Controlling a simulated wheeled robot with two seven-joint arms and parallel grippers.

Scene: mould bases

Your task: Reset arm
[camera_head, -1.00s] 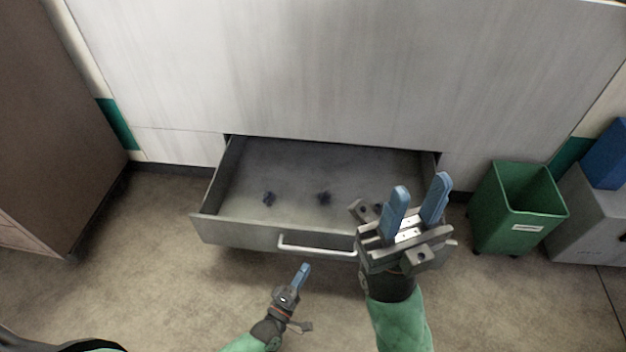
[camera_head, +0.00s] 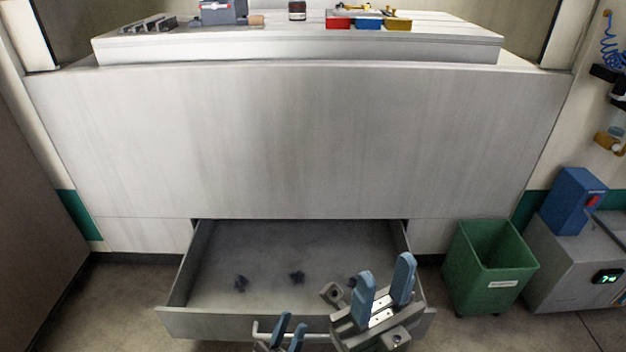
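My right gripper (camera_head: 384,287) stands in front of the right part of the open drawer. Its two blue fingers are apart with nothing between them, so it is open. My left gripper (camera_head: 290,332) is at the bottom edge, in front of the drawer handle (camera_head: 262,337). Its two blue fingers show a narrow gap with nothing seen between them. The drawer (camera_head: 215,325) is pulled out of the workbench (camera_head: 290,140).
A green bin (camera_head: 489,268) stands on the floor right of the drawer. A grey machine (camera_head: 575,265) with a blue box (camera_head: 572,200) on top is further right. A brown cabinet (camera_head: 35,200) is at the left. Tools and small coloured bins (camera_head: 368,22) sit on the bench top.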

